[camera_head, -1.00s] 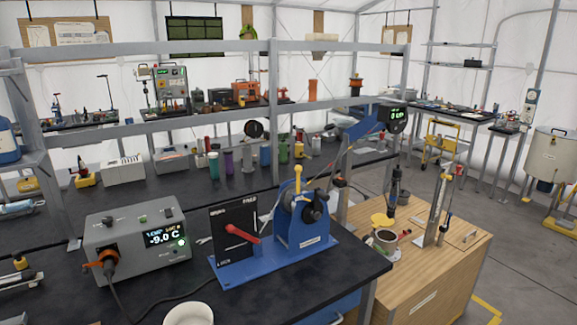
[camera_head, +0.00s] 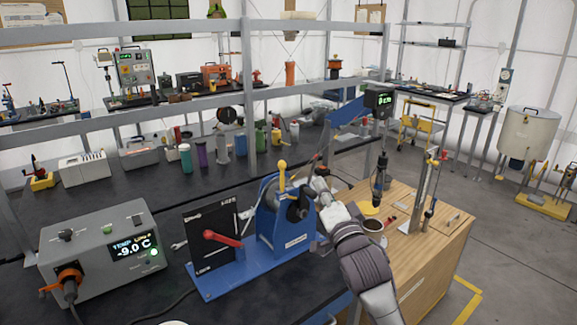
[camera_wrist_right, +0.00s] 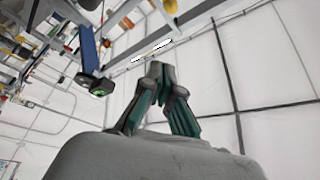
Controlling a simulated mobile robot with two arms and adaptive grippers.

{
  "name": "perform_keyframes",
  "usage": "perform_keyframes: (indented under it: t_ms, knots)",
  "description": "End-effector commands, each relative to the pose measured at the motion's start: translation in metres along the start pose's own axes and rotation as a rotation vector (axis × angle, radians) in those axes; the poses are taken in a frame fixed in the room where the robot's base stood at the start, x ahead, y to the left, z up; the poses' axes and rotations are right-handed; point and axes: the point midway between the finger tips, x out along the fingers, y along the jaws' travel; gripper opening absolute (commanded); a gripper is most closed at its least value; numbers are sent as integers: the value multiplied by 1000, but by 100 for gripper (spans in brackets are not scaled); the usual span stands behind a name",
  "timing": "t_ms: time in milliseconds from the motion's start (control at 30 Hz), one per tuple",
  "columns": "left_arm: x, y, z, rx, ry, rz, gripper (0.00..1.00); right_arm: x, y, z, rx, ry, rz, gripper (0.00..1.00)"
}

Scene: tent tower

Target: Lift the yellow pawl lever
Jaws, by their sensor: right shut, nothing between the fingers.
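The yellow pawl lever (camera_head: 282,175) stands upright with a round knob on top. It is on the blue winch stand (camera_head: 268,225), beside the dark drum (camera_head: 297,206). A red-handled lever (camera_head: 221,238) sits on the black panel to its left. My right gripper (camera_head: 322,186) is just right of the drum, apart from the yellow lever, its fingers small in the head view. In the right wrist view the fingers of my right gripper (camera_wrist_right: 158,68) meet at the tips with nothing between them. My left gripper is not in view.
A grey temperature box (camera_head: 105,250) reading -9.0 C stands left of the winch. Several bottles stand behind it on the black bench. A wooden cabinet (camera_head: 440,245) with a cup (camera_head: 373,226) and upright rods is at the right. A metal rail (camera_head: 160,105) crosses behind.

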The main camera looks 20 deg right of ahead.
Motion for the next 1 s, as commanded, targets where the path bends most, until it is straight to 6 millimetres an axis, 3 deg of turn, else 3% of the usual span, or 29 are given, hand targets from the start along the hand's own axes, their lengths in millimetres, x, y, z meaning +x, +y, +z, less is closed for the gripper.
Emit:
perform_keyframes:
  t_ms: [267, 767, 1000]
  knots:
    - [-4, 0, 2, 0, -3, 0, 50, 8, 0, 0, -2, -1, 1, 0]
    - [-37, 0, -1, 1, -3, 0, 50, 100, -2, -1, -2, -2, 3, 0]
    - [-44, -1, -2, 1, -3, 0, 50, 109, 0, 32, 2, -2, 3, 0]
